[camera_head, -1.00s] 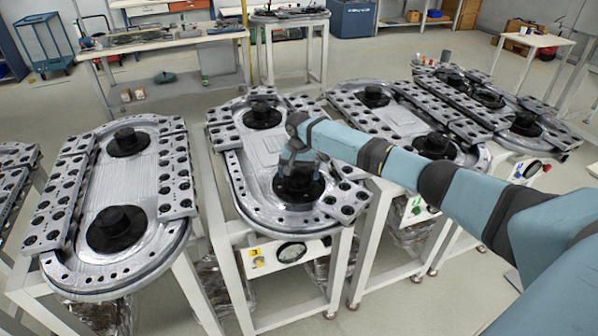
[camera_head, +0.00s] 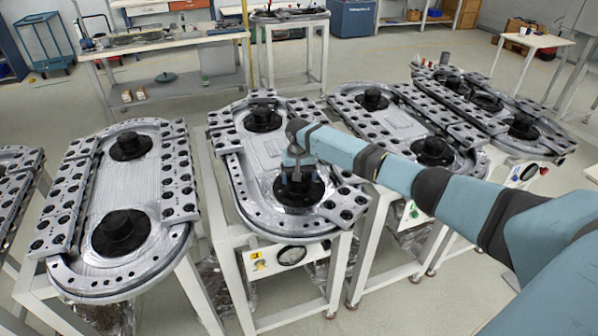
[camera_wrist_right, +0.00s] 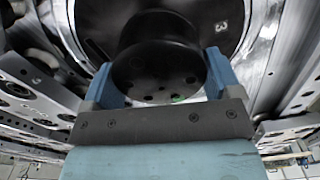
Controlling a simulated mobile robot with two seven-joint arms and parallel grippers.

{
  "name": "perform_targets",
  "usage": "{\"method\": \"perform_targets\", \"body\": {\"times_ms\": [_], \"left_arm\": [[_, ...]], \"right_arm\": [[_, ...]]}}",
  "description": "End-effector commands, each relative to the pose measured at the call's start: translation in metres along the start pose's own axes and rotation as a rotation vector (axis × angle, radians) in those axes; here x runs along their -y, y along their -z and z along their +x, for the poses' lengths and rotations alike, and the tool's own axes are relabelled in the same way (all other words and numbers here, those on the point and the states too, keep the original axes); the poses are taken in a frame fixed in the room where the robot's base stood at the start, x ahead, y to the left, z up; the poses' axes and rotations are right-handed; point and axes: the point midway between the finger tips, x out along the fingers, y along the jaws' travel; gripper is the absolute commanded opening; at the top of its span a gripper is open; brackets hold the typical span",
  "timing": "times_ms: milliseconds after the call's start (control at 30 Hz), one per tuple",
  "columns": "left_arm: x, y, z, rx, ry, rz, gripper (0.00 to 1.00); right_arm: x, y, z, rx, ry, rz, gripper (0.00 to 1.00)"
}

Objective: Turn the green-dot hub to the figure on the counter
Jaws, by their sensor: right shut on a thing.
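The hub my right gripper holds is a black round knob (camera_wrist_right: 160,72) with a small green dot low on its face in the right wrist view. My right gripper (camera_wrist_right: 165,82) is shut on it, one blue finger on each side. In the head view the gripper (camera_head: 298,172) comes from above onto this hub (camera_head: 298,191), at the near end of the middle ring track (camera_head: 258,160). A white figure, seemingly a 3, shows on the dark disc (camera_wrist_right: 205,35) behind the hub. A yellow tag (camera_head: 257,264) sits below the track; its figure is too small to read. My left gripper is out of view.
A second black hub (camera_head: 263,118) stands at the track's far end. Similar ring tracks stand close at left (camera_head: 112,270) and right (camera_head: 400,125). A workbench (camera_head: 160,40) is behind.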

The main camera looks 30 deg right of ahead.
Motion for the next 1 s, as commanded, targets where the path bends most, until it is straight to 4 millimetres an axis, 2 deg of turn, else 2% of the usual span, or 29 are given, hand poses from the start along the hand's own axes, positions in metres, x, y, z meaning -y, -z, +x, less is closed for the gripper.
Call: {"method": "perform_targets", "body": {"times_ms": [100, 400, 1000], "left_arm": [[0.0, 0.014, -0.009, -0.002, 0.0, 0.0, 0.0], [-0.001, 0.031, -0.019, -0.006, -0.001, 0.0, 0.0], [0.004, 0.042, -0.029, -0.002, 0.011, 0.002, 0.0]], "right_arm": [[0.001, -0.001, -0.004, 0.003, -0.001, -0.105, 0.6], [0.002, -0.001, -0.003, 0.002, 0.0, -0.391, 0.6], [0.004, -0.002, -0.001, 0.001, 0.001, -0.956, 0.6]]}}
